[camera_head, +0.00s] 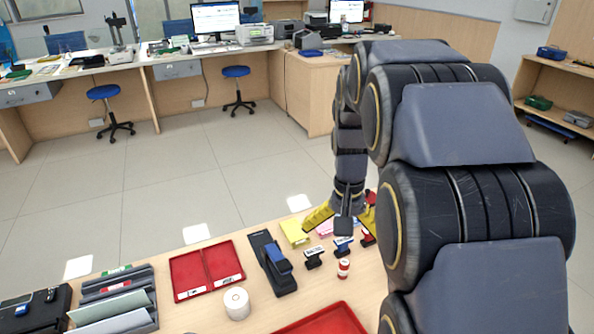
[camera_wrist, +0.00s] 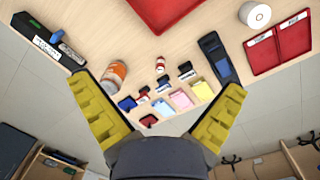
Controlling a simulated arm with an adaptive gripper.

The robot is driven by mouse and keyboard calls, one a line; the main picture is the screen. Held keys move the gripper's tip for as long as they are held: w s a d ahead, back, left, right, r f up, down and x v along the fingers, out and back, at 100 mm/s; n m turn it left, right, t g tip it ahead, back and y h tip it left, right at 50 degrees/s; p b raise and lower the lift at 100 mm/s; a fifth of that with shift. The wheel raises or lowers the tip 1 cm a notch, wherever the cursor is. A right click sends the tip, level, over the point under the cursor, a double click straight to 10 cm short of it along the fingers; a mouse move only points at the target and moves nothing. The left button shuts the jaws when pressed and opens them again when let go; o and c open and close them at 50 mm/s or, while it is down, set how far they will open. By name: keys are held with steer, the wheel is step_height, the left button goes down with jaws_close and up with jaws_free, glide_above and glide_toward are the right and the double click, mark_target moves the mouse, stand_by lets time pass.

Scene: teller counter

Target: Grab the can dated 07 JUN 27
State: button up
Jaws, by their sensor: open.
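A small red and white can-like item (camera_head: 343,268) stands on the counter in the head view. It also shows in the wrist view (camera_wrist: 160,64), between my fingers in the picture. A larger orange and white can-shaped item (camera_wrist: 115,75) is near my left finger in the wrist view; I cannot make it out in the head view. No date is legible on either. My gripper (camera_head: 343,219) is open and empty above the far part of the counter. Its yellow fingers are spread wide in the wrist view (camera_wrist: 157,88), apart from both items.
Stamps (camera_head: 314,258) and coloured note pads (camera_head: 295,231) crowd the counter around the small item. A dark blue stapler-like device (camera_head: 273,262), a divided red tray (camera_head: 205,290), a white roll (camera_head: 237,304) and another red tray (camera_head: 320,321) are nearby. My arm hides the right side.

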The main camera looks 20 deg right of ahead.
steer(key=w+d+f+m, duration=0.1)
steer(key=d+f, duration=0.3)
steer(key=d, duration=0.4)
steer(key=w+d+f+m, duration=0.2)
steer(key=d+f+m, duration=0.2)
steer(key=d, duration=0.4)
steer(key=w+d+f+m+t, duration=0.1)
steer(key=d+f+m, duration=0.1)
steer(key=d+f, duration=0.3)
steer(key=shift+w+d+f+m, duration=0.15)
steer(key=shift+d, duration=0.55)
steer(key=shift+w+d+f+m, duration=0.1)
steer(key=shift+d+f+m, duration=0.05)
steer(key=shift+d, duration=0.55)
step_height(320, 180, down, 2)
steer(key=shift+s+d+f, duration=0.1)
steer(key=shift+f, duration=0.15)
steer(key=f, duration=0.5)
steer(key=shift+a+f, duration=0.25)
steer(key=shift+f, duration=0.05)
steer(key=c, duration=1.1)
